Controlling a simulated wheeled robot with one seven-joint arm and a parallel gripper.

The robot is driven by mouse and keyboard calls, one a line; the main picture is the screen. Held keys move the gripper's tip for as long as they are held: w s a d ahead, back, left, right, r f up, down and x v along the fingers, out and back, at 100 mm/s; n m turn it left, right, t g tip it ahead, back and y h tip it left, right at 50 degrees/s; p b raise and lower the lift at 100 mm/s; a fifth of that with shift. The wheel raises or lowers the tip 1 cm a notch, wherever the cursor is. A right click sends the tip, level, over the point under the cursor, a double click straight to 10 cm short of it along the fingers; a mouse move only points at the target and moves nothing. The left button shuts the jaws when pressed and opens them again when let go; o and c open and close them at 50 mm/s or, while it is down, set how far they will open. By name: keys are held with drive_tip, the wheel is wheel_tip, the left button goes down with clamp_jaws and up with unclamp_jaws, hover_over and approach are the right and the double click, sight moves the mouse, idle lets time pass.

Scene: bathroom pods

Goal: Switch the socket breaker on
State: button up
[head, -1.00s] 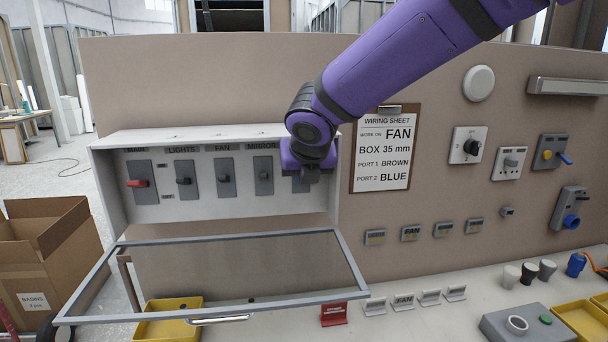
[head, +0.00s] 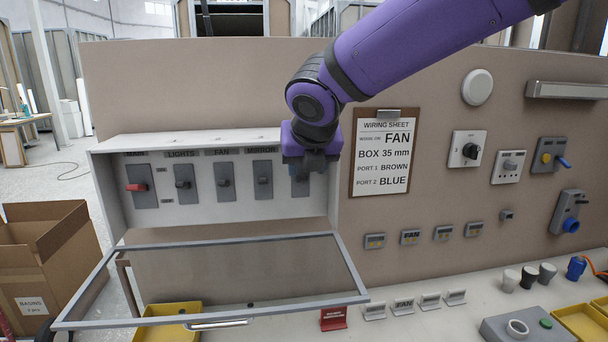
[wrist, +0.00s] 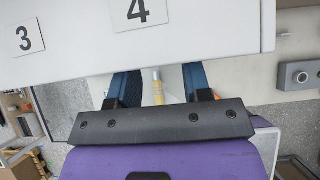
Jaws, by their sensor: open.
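An open white breaker box (head: 240,210) stands at the left of the wall in the head view. Its row has a red-handled MAIN switch (head: 138,186), then grey LIGHTS (head: 183,184), FAN (head: 224,182) and MIRROR (head: 263,181) breakers. A fifth breaker (head: 299,188) at the right end is partly covered by my gripper (head: 312,170), and its label is hidden. My gripper is open at the upper part of that breaker; I cannot tell whether it touches. In the wrist view, the two blue-padded fingers (wrist: 160,82) stand apart below a white surface marked 3 and 4.
The box's glazed door (head: 210,281) hangs open toward me, above a yellow tray (head: 168,322). A wiring sheet (head: 381,153) is on the wall right of the box. Switches and sockets are further right. A cardboard box (head: 50,262) stands at left.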

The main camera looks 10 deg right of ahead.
drive_tip(key=v, duration=0.5)
drive_tip(key=shift+s+r, duration=0.1)
drive_tip(key=s+d+f+m+g+h, duration=0.1)
drive_tip(key=s+d+m, duration=0.8)
drive_tip(key=d+m, duration=0.75)
drive_tip(key=s+d+f+m, duration=0.2)
drive_tip(key=s+m, duration=0.4)
drive_tip(key=m, duration=0.3)
drive_tip(key=s+d+f+m+g+y, duration=0.1)
drive_tip(key=s+m, duration=0.4)
drive_tip(key=m, duration=0.5)
drive_tip(key=shift+s+d+f+g, duration=0.3)
drive_tip(key=shift+s+d+f, duration=0.1)
drive_tip(key=shift+d+f, duration=0.4)
drive_tip(key=shift+m, duration=0.25)
